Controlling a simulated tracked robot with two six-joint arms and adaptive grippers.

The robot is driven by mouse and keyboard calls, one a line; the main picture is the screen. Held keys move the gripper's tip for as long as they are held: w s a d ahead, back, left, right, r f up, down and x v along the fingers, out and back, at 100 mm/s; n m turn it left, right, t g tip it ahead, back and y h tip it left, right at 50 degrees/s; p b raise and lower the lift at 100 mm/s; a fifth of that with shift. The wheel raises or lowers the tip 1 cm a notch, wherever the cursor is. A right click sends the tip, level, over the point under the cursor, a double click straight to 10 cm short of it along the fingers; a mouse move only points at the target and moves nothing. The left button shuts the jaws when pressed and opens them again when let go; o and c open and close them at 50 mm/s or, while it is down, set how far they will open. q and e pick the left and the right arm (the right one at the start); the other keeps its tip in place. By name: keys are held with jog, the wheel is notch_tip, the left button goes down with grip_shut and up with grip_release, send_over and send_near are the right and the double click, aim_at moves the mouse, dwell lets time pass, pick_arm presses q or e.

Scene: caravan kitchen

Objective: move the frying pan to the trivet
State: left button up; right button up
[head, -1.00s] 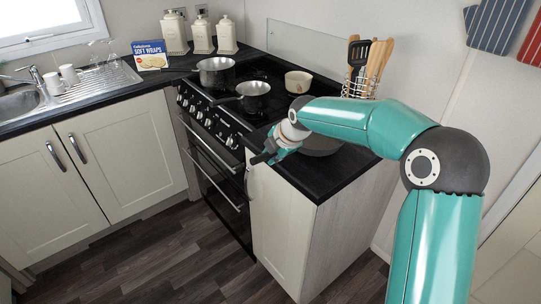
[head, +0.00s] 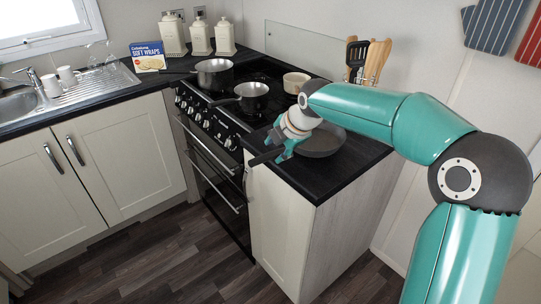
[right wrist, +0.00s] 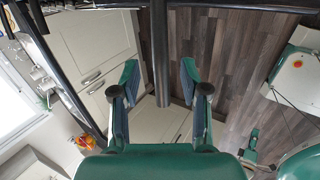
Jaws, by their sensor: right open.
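The dark frying pan (head: 322,142) lies on the black worktop right of the stove. Its dark handle (head: 264,157) points to the front left, past the worktop's edge. My right gripper (head: 283,150) is at the handle. In the right wrist view the handle (right wrist: 160,50) runs between the two spread fingers of my right gripper (right wrist: 160,95), with gaps on both sides. A small teal part low at the right looks like my left gripper (right wrist: 250,148); its jaws are too small to read. I cannot make out the trivet in either view.
The stove carries a saucepan (head: 252,97), a larger pot (head: 214,75) and a cream bowl (head: 296,83). A utensil rack (head: 362,62) stands behind my right arm. The worktop's front right corner (head: 318,190) is clear.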

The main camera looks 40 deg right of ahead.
jog(key=v, duration=0.6)
jog(key=shift+r, duration=0.2)
jog(key=shift+s, duration=0.1)
